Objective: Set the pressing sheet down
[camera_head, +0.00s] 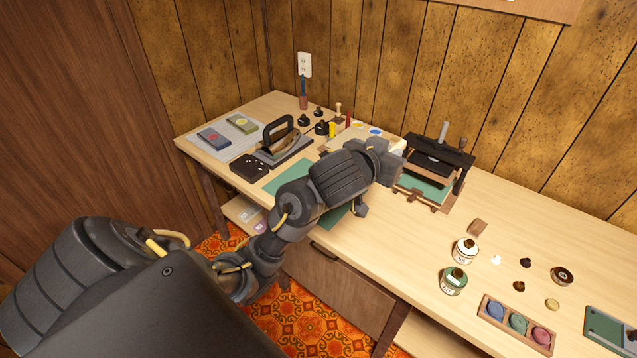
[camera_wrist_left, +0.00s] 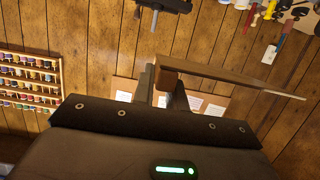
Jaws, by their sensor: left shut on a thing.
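My left gripper (camera_head: 388,158) is over the table just left of the press (camera_head: 436,160), seen from behind, so its fingertips are mostly hidden in the head view. In the left wrist view the gripper (camera_wrist_left: 161,80) is shut on a brown piece, which looks like the pressing sheet (camera_wrist_left: 235,77). There it shows nearly edge-on, as a thick block at the fingers and a thin strip running right. It appears held in the air; its height above the table cannot be told. My right gripper is in neither view.
A green mat (camera_head: 288,178) lies partly under my left arm. A black-handled tool (camera_head: 284,140) and small bottles stand behind it. Jars (camera_head: 464,250), a tray of coloured pads (camera_head: 517,322) and small pieces lie to the right. Bare wood lies between the mat and jars.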

